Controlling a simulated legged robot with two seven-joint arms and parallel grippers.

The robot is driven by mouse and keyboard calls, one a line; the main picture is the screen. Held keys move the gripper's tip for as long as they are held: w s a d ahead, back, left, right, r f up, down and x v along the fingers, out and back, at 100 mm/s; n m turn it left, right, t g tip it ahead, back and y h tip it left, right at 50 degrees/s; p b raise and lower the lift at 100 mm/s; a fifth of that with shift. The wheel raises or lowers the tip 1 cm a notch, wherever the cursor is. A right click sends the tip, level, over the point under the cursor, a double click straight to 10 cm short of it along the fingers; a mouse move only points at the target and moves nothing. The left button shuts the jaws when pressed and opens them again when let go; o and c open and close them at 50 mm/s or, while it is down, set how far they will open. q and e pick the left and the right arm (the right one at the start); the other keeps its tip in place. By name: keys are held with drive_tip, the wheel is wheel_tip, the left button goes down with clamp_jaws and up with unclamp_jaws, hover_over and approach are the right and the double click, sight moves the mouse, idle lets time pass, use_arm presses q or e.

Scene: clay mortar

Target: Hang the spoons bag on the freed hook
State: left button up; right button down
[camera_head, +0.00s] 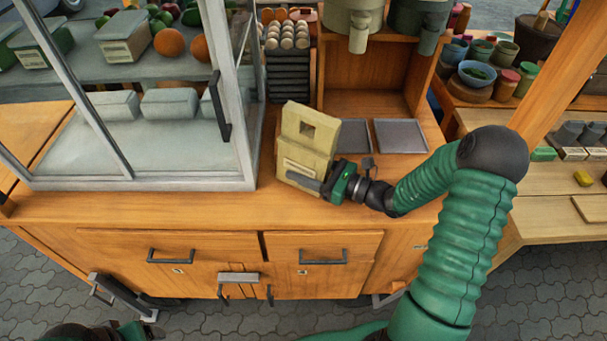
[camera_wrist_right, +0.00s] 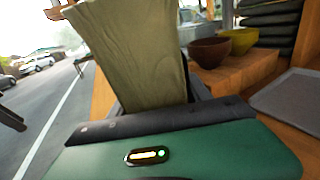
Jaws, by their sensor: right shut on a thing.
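A pale yellow-beige bag (camera_head: 303,150) with a square cut-out near its top stands over the wooden counter, right of the glass case. It matches the spoons bag, but no spoons show. My right gripper (camera_head: 322,185) is shut on its lower part. In the right wrist view the bag (camera_wrist_right: 130,50) rises as olive cloth beyond the dark edge of my gripper (camera_wrist_right: 150,122), and its top is cut off. I cannot tell whether its base touches the counter. I cannot pick out the freed hook in either view.
The glass case (camera_head: 150,130) stands close left of the bag. Grey trays (camera_head: 400,136) lie behind and right of it. Egg trays (camera_head: 287,60) and dispensers (camera_head: 352,20) are behind. A brown bowl (camera_wrist_right: 209,52) and a yellow bowl (camera_wrist_right: 238,42) show in the wrist view.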

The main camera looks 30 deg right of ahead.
drive_tip(key=shift+c, duration=2.4)
unclamp_jaws()
drive_tip(key=shift+d, duration=0.1)
